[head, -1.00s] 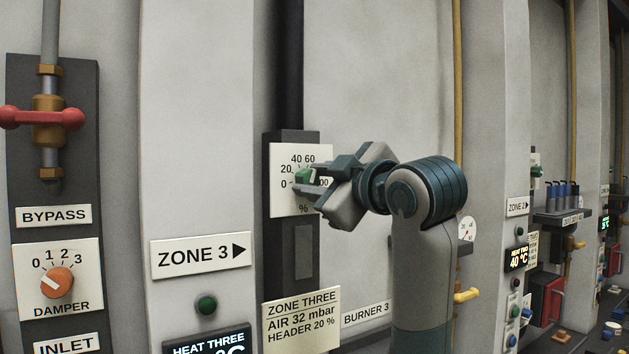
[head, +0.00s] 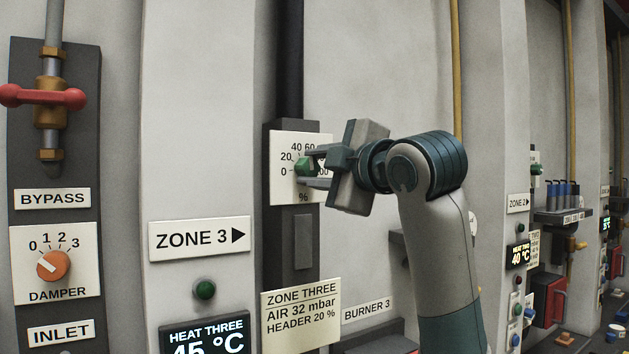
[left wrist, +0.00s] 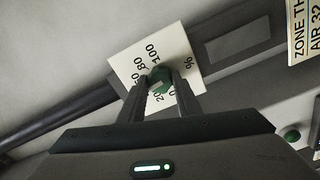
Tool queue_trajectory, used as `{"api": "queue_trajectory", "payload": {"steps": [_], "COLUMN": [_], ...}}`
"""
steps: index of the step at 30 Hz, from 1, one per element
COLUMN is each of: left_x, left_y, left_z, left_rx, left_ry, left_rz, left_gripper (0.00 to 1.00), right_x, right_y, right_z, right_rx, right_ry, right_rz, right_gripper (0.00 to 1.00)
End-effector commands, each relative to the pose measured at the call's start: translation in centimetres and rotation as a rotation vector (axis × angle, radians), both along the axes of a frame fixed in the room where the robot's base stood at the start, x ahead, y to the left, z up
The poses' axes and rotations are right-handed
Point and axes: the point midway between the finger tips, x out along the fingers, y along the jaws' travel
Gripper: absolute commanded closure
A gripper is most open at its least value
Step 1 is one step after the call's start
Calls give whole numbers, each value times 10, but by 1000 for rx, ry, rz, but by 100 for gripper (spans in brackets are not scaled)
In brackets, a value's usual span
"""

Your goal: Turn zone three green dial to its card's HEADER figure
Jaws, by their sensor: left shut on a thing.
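The green dial (head: 302,167) sits on a white plate (head: 284,190) marked from 0 up in steps of 20, with a % sign. My left gripper (head: 313,168) is shut on the dial, one finger on each side. In the left wrist view the dial (left wrist: 160,77) shows between the two fingertips (left wrist: 160,84). The fingers hide part of the scale, and I cannot read the dial's pointer. The zone three card (head: 300,316) below reads "AIR 32 mbar" and "HEADER 20 %". My right gripper is not in view.
At the left are a red-handled bypass valve (head: 45,97) and an orange damper dial (head: 54,265). A ZONE 3 sign (head: 200,239), a green button (head: 205,289) and a HEAT THREE display (head: 206,338) are left of the card. Bare wall lies right of the plate.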

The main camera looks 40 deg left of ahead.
Motion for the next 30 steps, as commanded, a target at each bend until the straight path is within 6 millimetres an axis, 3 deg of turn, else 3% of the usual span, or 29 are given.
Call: {"api": "queue_trajectory", "payload": {"steps": [1,15,30], "left_x": [0,0,0], "left_y": [0,0,0], "left_z": [-5,-5,-4], "left_rx": [-15,-139,-242], "left_ry": [-43,-470,-823], "left_rz": [-1,-1,2], "left_gripper": [92,92,92], "right_x": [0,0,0], "right_y": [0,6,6], "right_z": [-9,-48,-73], "right_rx": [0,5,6], "right_ry": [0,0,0], "right_rz": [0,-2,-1], "right_gripper": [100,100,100]}}
